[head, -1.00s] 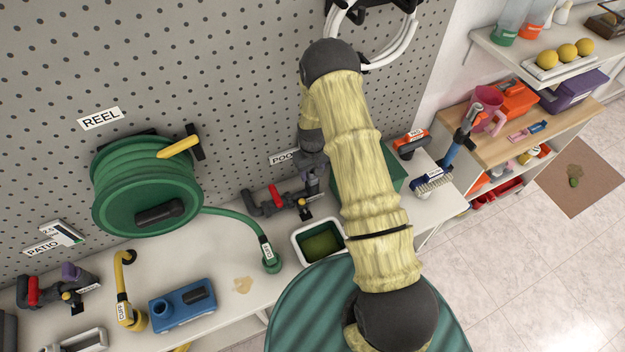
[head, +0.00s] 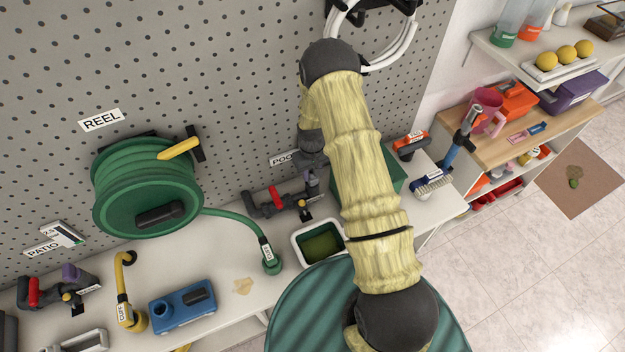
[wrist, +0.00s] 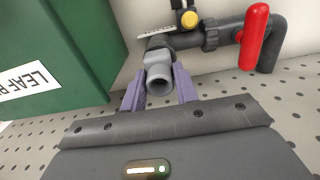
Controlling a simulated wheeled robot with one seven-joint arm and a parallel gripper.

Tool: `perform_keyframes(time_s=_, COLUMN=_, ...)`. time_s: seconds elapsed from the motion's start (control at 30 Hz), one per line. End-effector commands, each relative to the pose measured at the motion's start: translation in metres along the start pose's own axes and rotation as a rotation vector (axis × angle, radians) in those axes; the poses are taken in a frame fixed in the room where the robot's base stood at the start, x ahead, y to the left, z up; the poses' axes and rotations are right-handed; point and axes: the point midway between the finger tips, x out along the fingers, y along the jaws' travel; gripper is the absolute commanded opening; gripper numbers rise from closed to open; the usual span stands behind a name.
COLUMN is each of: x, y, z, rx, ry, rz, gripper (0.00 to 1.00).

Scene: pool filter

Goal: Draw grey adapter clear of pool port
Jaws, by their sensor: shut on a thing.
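The grey adapter (wrist: 158,75) is a short light-grey pipe piece, its open end facing the camera in the wrist view. My gripper (wrist: 160,92) is shut on it, with one purple finger on each side. The adapter's far end meets the dark grey pool port (wrist: 190,40); I cannot tell whether there is a gap. In the head view the pool port's pipework (head: 280,204), with a red valve handle, sits low against the pegboard. My gripper (head: 311,172) is just above its right end, and the adapter is too small to make out there.
A green box (wrist: 60,50) marked LEAF stands close on the left in the wrist view. In the head view, a white tray (head: 297,232) with green contents sits in front of the port. A green hose (head: 235,216) runs from the reel to the bench.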

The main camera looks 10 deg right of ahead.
Motion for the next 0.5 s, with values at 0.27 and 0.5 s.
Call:
perform_keyframes(time_s=0.27, x=-0.0063, y=-0.0002, z=0.0000, rx=0.000, ry=0.000, rz=0.000, gripper=0.00)
perform_keyframes(time_s=0.5, x=-0.0068, y=-0.0001, z=0.0002, rx=0.000, ry=-0.001, rz=0.000, gripper=0.00)
